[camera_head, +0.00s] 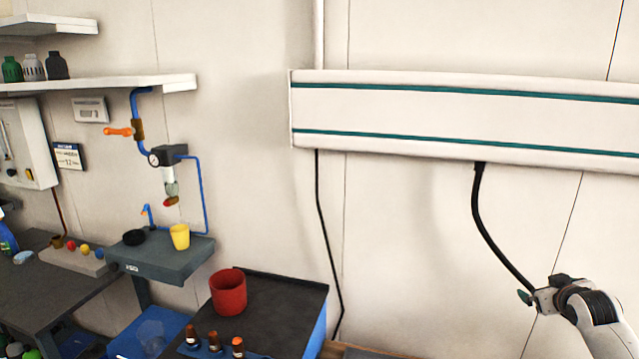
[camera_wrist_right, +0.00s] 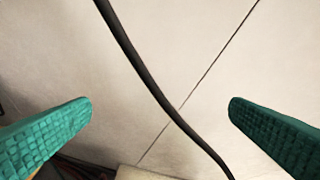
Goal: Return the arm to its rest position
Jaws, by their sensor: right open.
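My right arm comes in at the lower right of the head view. Its gripper (camera_head: 528,297) is up in front of the pale wall, at the lower end of a black hose (camera_head: 492,235). In the right wrist view the two green ribbed fingers (camera_wrist_right: 160,104) stand wide apart. The hose (camera_wrist_right: 140,70) runs diagonally through the gap between them in the picture, touching neither finger. How far it lies from the fingertips in depth I cannot tell. My left gripper is not in view.
A long white wall duct (camera_head: 460,115) with green stripes spans the upper right; the hose hangs from it. At left are a dark bench (camera_head: 285,300) with a red cup (camera_head: 228,291), a small stand with a yellow cup (camera_head: 180,236), and shelves.

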